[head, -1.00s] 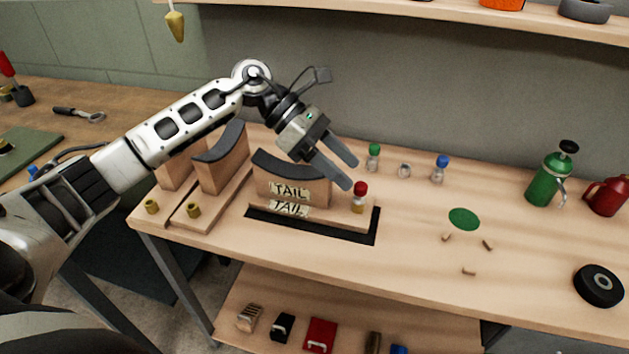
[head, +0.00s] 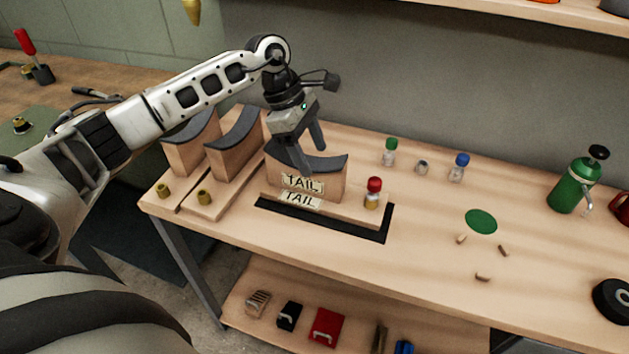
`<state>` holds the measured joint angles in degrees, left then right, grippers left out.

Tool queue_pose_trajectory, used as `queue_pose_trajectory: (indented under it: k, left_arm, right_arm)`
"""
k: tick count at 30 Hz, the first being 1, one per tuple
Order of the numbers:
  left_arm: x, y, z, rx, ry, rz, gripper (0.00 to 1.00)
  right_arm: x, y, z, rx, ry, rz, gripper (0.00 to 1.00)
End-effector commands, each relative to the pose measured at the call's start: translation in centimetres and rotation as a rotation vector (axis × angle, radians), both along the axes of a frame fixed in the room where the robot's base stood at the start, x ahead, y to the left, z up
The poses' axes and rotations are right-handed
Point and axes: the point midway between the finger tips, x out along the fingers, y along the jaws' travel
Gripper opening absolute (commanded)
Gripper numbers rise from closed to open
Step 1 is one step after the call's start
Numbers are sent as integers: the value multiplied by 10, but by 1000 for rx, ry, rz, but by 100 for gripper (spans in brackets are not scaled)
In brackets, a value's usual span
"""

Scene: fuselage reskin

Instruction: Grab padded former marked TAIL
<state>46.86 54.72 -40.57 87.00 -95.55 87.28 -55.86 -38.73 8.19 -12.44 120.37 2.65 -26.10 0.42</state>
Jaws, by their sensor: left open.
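The padded former marked TAIL (head: 325,187) is a wooden block with a curved dark pad on top. My left gripper (head: 305,160) is open and points down at the former's padded top. Its fingers overlap the pad in the picture, one in front and one towards the back; I cannot tell whether they touch it. My right gripper is not in view.
Two similar padded formers stand close on the left, the nearer one (head: 232,160) beside my arm. A red-capped bottle (head: 373,193) stands at the base's right end. Green-capped (head: 389,152) and blue-capped (head: 459,167) bottles stand behind.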

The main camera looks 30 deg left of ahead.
Motion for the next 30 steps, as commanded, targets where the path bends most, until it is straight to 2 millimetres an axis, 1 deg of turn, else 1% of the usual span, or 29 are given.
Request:
queue_pose_trajectory:
  k: [4,7,9,12,15,20,21,23,24,26,27,28,30]
  left_arm:
    - [-1,-4,-13,-1,4,-1,64]
    - [-1,-9,-28,-3,5,0,64]
    - [0,-12,-38,-3,3,1,64]
    - [1,-15,-47,-2,0,0,64]
    - [2,-16,-51,-1,-1,1,64]
    - [2,-16,-51,0,-1,1,64]
    - [2,-16,-51,0,-1,1,58]
    - [2,-16,-51,-1,-1,1,41]
    - [2,-16,-51,-1,-1,1,30]
    - [2,-16,-50,-1,-1,1,14]
    - [2,-16,-50,-1,-1,1,2]
    - [2,-16,-50,-1,-1,1,0]
    - [3,-16,-48,-3,-5,2,0]
  right_arm:
    - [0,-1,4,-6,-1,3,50]
    - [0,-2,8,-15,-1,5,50]
    - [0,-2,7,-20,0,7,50]
    - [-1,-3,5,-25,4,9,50]
    - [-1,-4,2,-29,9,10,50]
    - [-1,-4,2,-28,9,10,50]
    - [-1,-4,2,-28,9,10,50]
    - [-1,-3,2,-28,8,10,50]
    - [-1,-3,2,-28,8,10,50]
    - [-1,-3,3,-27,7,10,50]
    - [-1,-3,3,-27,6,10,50]
    - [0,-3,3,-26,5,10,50]
    - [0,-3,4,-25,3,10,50]
